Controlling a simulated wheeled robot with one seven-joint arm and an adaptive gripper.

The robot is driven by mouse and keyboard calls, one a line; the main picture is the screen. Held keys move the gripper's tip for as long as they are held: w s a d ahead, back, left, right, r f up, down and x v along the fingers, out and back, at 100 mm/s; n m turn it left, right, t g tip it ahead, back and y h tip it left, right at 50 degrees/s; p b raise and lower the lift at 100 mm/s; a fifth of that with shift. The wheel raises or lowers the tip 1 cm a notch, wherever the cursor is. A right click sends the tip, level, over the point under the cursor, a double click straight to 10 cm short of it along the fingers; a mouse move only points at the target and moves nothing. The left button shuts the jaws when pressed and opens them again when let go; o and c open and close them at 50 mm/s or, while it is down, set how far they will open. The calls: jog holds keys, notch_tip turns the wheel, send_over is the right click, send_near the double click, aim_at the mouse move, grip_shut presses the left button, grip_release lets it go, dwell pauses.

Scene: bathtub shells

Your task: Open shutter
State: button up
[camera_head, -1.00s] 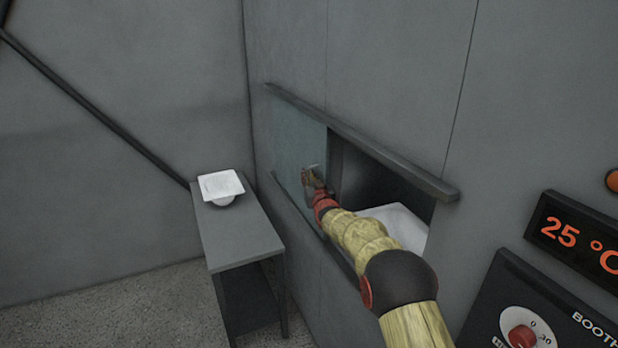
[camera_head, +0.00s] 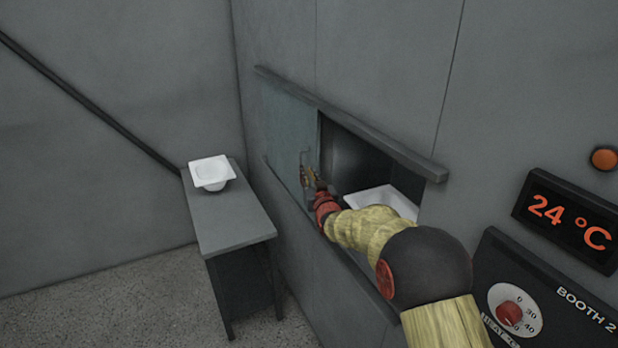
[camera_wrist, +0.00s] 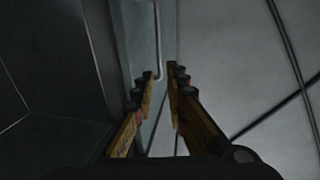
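The shutter (camera_head: 283,125) is a pale greenish sliding panel in the grey wall, at the left of its rails. To its right the opening (camera_head: 350,160) is uncovered. A thin metal bar handle (camera_head: 303,157) stands near the panel's right edge. My gripper (camera_head: 311,177) is in front of that edge, close to the handle's lower part. In the wrist view my gripper (camera_wrist: 163,82) has its fingers apart, with the handle's lower end (camera_wrist: 158,65) between or just beyond the tips; contact cannot be told. A white tub shell (camera_head: 382,200) sits inside the opening, partly hidden by my arm.
A grey side table (camera_head: 235,225) at left holds another white tub shell (camera_head: 211,170). At right are a 24 °C display (camera_head: 570,222), a dial panel (camera_head: 540,290) and an orange button (camera_head: 604,159). The rails (camera_head: 350,125) stick out from the wall.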

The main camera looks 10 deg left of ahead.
jog(key=shift+s+d, duration=0.3)
jog(key=shift+s, duration=0.35)
jog(key=shift+f, duration=0.1)
jog(key=s+d+f+g+h, duration=0.1)
jog(key=s+f+g, duration=0.1)
jog(key=f, duration=0.4)
jog(key=s+d+f+g+h, duration=0.1)
jog(key=s+f+g, duration=0.1)
jog(key=f, duration=0.4)
jog(key=s+d+f+g+h, duration=0.25)
jog(key=s+d+f, duration=0.2)
jog(key=s, duration=0.25)
jog(key=s+d+r+m+g+h, duration=0.15)
jog(key=s+d+r, duration=0.4)
jog(key=s, duration=0.75)
jog(key=s+d+r+g, duration=0.25)
jog(key=s+d, duration=0.55)
jog(key=s, duration=0.6)
jog(key=s+d+r+m+g+h, duration=0.1)
jog(key=s+d+r+g, duration=0.35)
jog(key=s, duration=0.85)
jog(key=s+d+r+m+t, duration=0.2)
jog(key=s+d+r+t, duration=0.2)
jog(key=s+d, duration=0.1)
jog(key=shift+s+d+r, duration=0.4)
jog(key=shift+s, duration=0.35)
